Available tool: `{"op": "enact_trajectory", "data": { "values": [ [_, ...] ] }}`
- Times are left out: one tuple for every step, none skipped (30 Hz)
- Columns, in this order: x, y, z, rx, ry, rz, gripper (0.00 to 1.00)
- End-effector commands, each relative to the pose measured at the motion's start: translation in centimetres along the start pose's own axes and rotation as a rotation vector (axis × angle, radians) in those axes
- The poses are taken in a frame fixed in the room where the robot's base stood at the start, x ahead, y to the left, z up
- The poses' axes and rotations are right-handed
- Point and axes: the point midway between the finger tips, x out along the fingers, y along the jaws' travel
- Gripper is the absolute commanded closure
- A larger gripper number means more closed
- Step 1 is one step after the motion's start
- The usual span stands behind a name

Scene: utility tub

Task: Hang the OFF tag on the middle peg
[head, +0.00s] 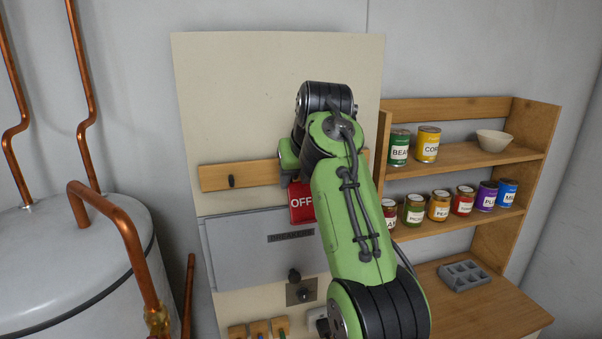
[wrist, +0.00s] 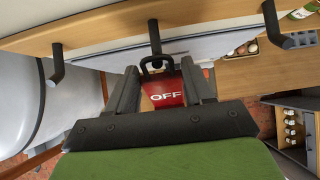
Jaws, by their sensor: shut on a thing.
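The red OFF tag (head: 301,204) hangs upright below the wooden peg rail (head: 240,175), partly hidden by my arm. In the wrist view the tag (wrist: 164,92) sits between the two fingers of my gripper (wrist: 160,67), which is shut on it. Its black loop (wrist: 144,66) is at the tip of the middle peg (wrist: 154,33). I cannot tell whether the loop is around the peg or just in front of it. The left peg (wrist: 56,64) and right peg (wrist: 277,24) are bare. In the head view my arm hides the middle and right pegs.
A tank (head: 70,260) with copper pipes stands at left. A wooden shelf (head: 520,150) with cans and jars is close at right.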

Motion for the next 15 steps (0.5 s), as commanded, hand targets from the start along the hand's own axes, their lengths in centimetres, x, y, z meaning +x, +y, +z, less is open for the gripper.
{"op": "enact_trajectory", "data": {
  "values": [
    [0.0, 0.0, 0.3, 0.000, 0.001, 0.000, 1.00],
    [0.1, 0.0, 0.4, 0.000, 0.000, 0.000, 1.00],
    [0.2, 0.0, 0.5, 0.000, 0.000, 0.000, 1.00],
    [0.3, 0.0, 0.6, 0.000, 0.000, 0.001, 1.00],
    [0.4, 0.0, 0.7, 0.000, 0.000, 0.001, 1.00],
    [0.5, 0.0, 0.8, 0.000, 0.000, 0.001, 1.00],
    [0.6, 0.0, 0.7, 0.001, 0.001, 0.002, 1.00],
    [0.8, 0.0, 0.7, 0.001, 0.000, 0.003, 1.00],
    [1.0, 0.0, 0.6, 0.001, 0.001, 0.003, 1.00],
    [1.1, 0.0, 0.5, 0.001, 0.002, 0.003, 1.00],
    [1.3, 0.0, 0.4, 0.001, 0.001, 0.003, 1.00],
    [1.5, 0.1, 0.3, 0.000, 0.002, 0.003, 1.00],
    [1.6, 0.1, 0.2, 0.000, -0.002, 0.002, 1.00],
    [1.8, 0.1, 0.2, 0.001, -0.008, 0.002, 1.00],
    [1.9, 0.1, 0.2, 0.001, -0.015, 0.003, 1.00]
  ]
}}
